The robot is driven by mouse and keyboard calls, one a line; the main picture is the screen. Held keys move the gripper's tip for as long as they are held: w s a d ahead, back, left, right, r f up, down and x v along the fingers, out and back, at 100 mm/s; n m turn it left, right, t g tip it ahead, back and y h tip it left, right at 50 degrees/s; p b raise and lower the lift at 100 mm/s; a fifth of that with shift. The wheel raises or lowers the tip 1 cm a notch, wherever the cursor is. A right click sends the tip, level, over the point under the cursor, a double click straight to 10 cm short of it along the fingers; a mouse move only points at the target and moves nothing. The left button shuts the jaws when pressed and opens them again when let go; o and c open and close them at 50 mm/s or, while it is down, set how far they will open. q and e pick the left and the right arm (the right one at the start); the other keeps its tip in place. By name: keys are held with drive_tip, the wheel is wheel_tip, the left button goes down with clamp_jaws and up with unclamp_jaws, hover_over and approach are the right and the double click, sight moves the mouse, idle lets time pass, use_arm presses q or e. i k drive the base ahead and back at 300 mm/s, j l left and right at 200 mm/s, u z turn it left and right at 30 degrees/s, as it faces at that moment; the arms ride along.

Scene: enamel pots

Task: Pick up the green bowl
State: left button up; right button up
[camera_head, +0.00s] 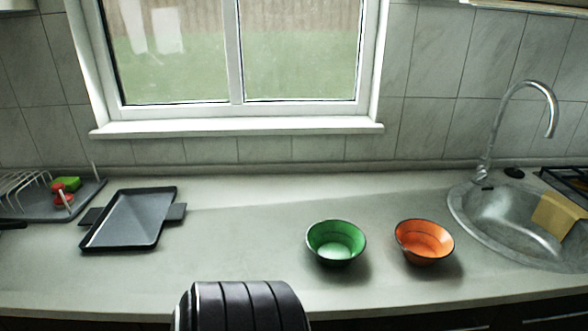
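The green bowl (336,243) stands upright on the light counter, a little right of the picture's middle. It has a dark rim and looks empty. Neither of my grippers is in view. A black ribbed part, likely of my own body, shows at the bottom edge, lower left of the bowl and in front of the counter's edge.
An orange bowl (425,242) stands close to the right of the green bowl. A black tray (131,219) lies on the left, beside a dish rack (30,194). A sink (515,222) with a tall faucet (522,88) is on the right. The counter (235,235) left of the green bowl is clear.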

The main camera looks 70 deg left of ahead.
sight(336, 243)
drive_tip(key=u, duration=1.9)
drive_tip(key=l, duration=0.35)
